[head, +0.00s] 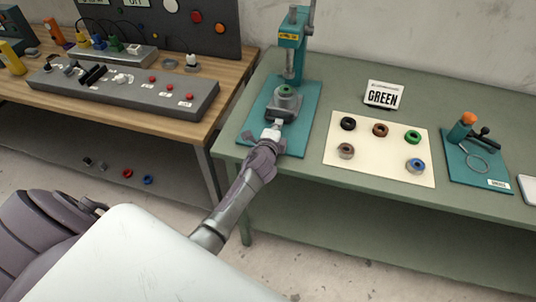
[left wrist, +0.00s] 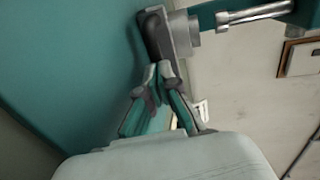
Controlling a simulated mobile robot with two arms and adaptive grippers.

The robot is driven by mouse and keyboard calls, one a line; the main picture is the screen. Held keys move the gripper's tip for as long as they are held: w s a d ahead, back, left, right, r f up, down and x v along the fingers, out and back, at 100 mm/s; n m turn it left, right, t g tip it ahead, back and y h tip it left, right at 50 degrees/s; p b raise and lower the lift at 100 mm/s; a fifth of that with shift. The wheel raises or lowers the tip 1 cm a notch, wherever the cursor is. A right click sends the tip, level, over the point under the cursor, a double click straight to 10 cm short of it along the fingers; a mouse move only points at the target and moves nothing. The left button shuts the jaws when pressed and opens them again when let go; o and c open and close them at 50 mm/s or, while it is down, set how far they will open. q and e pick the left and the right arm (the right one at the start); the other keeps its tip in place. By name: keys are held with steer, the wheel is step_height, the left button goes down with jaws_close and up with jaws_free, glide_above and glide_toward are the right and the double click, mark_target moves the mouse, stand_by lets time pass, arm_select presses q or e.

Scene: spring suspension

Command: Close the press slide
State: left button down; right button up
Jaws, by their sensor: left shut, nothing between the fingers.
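The press (head: 290,50) is a teal column with a lever on a teal base plate (head: 304,118). Its grey slide (head: 284,106) sits at the front, below the ram, with a green ring (head: 285,90) on top. My left gripper (head: 277,124) is shut and empty at the near end of the slide. In the left wrist view, its closed fingertips (left wrist: 160,70) are against or very close to the dark grey slide block (left wrist: 157,35); I cannot tell whether they touch. The silver ram (left wrist: 250,13) shows at upper right there. My right gripper is not in view.
Right of the press, a cream mat (head: 340,170) holds several coloured rings, with a sign reading GREEN (head: 383,95) behind. A teal fixture (head: 475,160) stands farther right.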

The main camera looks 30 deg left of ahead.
mark_target(282, 112)
arm_select(q)
steer(key=b+x, duration=0.1)
steer(key=x, duration=0.2)
steer(key=shift+w+r, duration=0.15)
steer(key=shift+w, duration=0.15)
steer(key=shift+w+r, duration=0.1)
steer(key=shift+w, duration=0.05)
steer(key=shift+a+r, duration=0.1)
steer(key=shift+r, duration=0.15)
steer(key=shift+r, duration=0.1)
